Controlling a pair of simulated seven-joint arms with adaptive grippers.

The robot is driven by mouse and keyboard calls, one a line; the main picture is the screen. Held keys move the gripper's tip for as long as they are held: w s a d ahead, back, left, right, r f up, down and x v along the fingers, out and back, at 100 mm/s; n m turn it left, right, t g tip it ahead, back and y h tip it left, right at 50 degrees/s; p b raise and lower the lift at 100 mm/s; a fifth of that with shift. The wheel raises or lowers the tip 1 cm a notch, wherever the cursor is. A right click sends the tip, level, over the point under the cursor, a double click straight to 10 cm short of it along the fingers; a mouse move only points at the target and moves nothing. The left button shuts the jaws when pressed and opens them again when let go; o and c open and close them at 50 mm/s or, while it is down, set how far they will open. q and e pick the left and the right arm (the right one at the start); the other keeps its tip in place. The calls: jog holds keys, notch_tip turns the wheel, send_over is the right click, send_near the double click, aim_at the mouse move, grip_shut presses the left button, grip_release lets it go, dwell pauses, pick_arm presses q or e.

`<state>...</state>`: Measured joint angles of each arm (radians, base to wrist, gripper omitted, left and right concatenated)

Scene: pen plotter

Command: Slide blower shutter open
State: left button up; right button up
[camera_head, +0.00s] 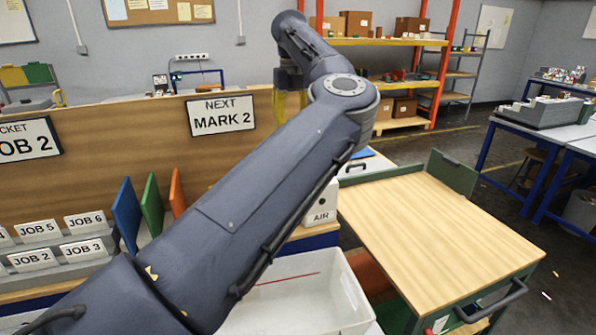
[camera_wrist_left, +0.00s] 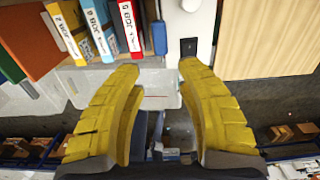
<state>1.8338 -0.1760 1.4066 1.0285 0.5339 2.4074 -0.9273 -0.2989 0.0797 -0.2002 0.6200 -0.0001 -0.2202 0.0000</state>
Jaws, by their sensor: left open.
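A white box labelled AIR (camera_head: 320,207) stands at the left edge of the wooden-topped cart, partly hidden by my left arm. In the left wrist view a white housing (camera_wrist_left: 187,22) with a dark square patch (camera_wrist_left: 189,47) lies ahead of the fingers; I cannot tell which part is the shutter or whether it is open. My left gripper (camera_wrist_left: 159,70) has its yellow fingers spread with nothing between them, apart from the housing. In the head view this gripper (camera_head: 288,103) shows only in part behind my arm. My right gripper is in neither view.
A white bin (camera_head: 300,295) sits below my arm. Blue, green and orange panels (camera_head: 150,208) and JOB cards (camera_head: 83,222) stand at left. A NEXT MARK 2 sign (camera_head: 222,114) hangs on the wooden board. The cart top (camera_head: 440,235) is clear.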

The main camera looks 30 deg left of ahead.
pick_arm(q)
notch_tip(320, 180, down, 16)
jog(key=shift+r, duration=0.2)
dwell(0.4)
jog(key=shift+c, duration=0.2)
grip_shut()
